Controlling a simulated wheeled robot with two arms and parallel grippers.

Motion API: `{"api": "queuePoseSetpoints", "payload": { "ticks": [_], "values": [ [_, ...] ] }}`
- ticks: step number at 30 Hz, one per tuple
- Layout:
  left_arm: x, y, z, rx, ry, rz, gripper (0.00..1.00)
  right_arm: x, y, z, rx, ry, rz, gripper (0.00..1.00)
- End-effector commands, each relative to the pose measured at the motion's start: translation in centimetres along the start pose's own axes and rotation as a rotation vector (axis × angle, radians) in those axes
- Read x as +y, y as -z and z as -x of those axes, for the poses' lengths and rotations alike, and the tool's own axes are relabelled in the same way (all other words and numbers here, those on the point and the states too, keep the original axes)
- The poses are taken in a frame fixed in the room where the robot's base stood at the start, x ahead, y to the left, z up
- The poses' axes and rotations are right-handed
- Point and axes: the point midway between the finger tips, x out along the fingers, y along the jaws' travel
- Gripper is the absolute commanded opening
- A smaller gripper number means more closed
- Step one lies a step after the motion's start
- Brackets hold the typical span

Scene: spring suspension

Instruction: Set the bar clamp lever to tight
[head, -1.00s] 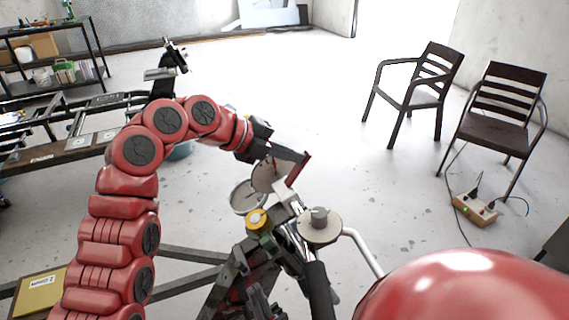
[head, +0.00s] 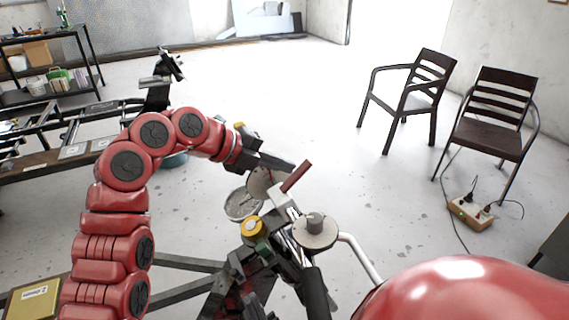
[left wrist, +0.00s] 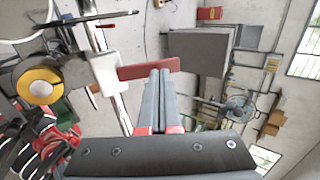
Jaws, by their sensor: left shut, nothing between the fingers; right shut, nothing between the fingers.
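The bar clamp's short red lever (head: 297,176) rises to the right from a white clamp block (head: 281,196) on the metal bar, beside the spring assembly. The lever (left wrist: 148,69) lies nearly level across the left wrist view. My left gripper (head: 291,168) is shut and empty, its dark fingertips (left wrist: 160,76) right at the lever. They overlap it in the view; I cannot tell whether they touch. My right gripper (head: 258,302) is low in the head view, dark and partly lost among the stand's dark parts; its fingertips are hard to make out.
Round grey discs (head: 315,230) and a yellow-ringed knob (head: 253,227) crowd the clamp. A bent silver bar (head: 360,258) runs right. A bench (head: 70,152) stands left, and two chairs (head: 490,130) and a power strip (head: 471,211) are right. Floor beyond is open.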

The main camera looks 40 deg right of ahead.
Motion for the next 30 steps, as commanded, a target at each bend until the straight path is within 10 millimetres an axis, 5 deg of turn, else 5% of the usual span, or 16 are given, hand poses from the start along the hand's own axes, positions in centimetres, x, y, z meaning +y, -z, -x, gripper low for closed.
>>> {"api": "queuePoseSetpoints", "payload": {
  "ticks": [8,24,30],
  "values": [
    [0.0,-0.1,1.1,-0.004,0.002,0.000,0.00,0.0,0.0,0.2,0.000,0.000,0.000,0.00],
    [0.0,-0.1,13.3,-0.005,0.000,0.001,0.00,-0.1,-0.2,1.4,0.000,0.000,0.000,0.00],
    [0.0,0.0,16.3,-0.001,-0.002,-0.001,0.00,-0.1,-0.3,1.5,0.000,0.000,0.000,0.00]
  ]
}}
